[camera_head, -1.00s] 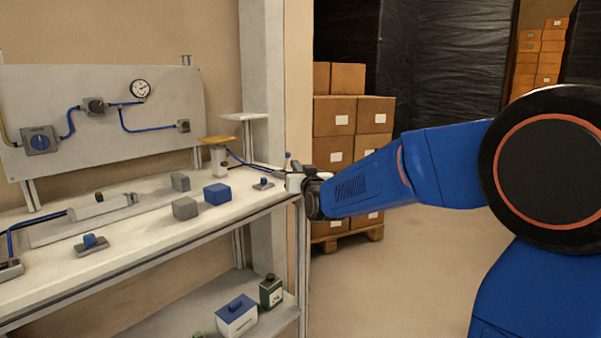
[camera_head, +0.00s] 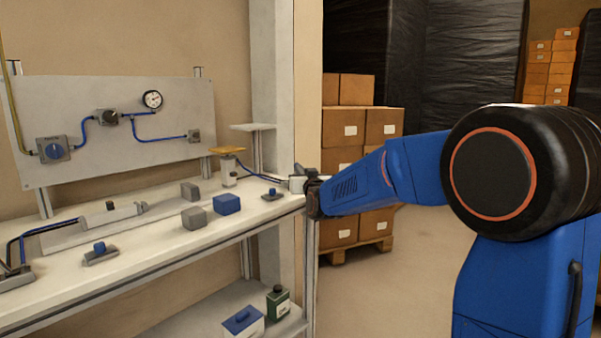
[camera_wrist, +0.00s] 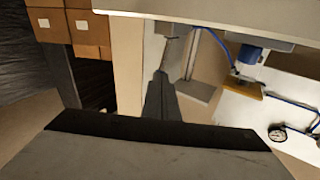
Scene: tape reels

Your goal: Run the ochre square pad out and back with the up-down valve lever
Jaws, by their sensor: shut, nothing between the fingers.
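The pad also shows in the wrist view (camera_wrist: 248,91), which is tipped over. My gripper (camera_head: 304,181) is at the bench's right end, right of the pad and apart from it. In the wrist view its dark fingers (camera_wrist: 160,80) are together, pointing at a slim grey part (camera_wrist: 174,48), perhaps the valve lever. I cannot tell whether they touch it. The valve there is largely hidden by my gripper in the head view.
A blue block (camera_head: 227,204), a grey block (camera_head: 194,217) and small blue-knobbed units (camera_head: 272,194) stand on the bench. A panel (camera_head: 75,95) with a gauge (camera_head: 152,99) stands behind. Cartons (camera_head: 338,130) are stacked on a pallet behind my arm. Open floor lies at right.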

